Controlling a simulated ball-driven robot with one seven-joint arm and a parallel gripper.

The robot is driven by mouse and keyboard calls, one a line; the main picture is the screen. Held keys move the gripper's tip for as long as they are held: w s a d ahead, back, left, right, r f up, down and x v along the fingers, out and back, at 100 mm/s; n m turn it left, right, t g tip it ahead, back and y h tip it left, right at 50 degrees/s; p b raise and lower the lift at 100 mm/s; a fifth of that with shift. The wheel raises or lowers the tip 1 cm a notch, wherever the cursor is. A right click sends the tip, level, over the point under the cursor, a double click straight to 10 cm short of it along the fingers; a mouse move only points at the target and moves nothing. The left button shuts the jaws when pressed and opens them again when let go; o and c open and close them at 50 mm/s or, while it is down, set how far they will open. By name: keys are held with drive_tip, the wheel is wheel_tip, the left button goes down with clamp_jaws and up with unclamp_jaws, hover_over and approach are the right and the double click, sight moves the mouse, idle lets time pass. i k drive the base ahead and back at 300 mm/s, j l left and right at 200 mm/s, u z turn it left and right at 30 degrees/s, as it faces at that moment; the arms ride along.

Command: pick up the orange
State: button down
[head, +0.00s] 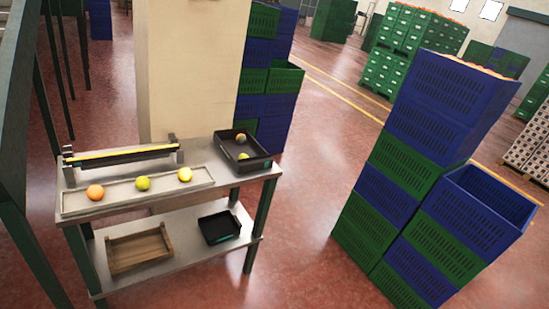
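An orange (95,192) lies at the left end of a shallow light tray (122,200) on a table (205,151). A green-yellow fruit (143,183) and a yellow fruit (185,174) lie in the same tray, to the right of the orange and apart from it. My gripper does not show in the head view. The table stands some distance away, in the left half of the picture.
A black crate (262,164) with fruit stands on the table's right end; a yellow-topped bar (120,154) lies behind the tray. The lower shelf holds a wooden crate (138,262) and a black tray (221,238). Blue and green crates (407,170) stand right. Floor (310,220) between is clear.

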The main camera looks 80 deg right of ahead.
sight(184, 175)
drive_tip(key=z, duration=1.35)
drive_tip(key=i+j, duration=0.2)
drive_tip(key=i, duration=0.35)
drive_tip(key=i+j, duration=0.2)
drive_tip(key=i, duration=0.35)
drive_tip(key=i+j, duration=0.15)
drive_tip(key=i, duration=0.35)
drive_tip(key=i+j, duration=0.2)
drive_tip(key=i, duration=0.35)
drive_tip(key=i+j, duration=0.2)
drive_tip(key=i, duration=0.35)
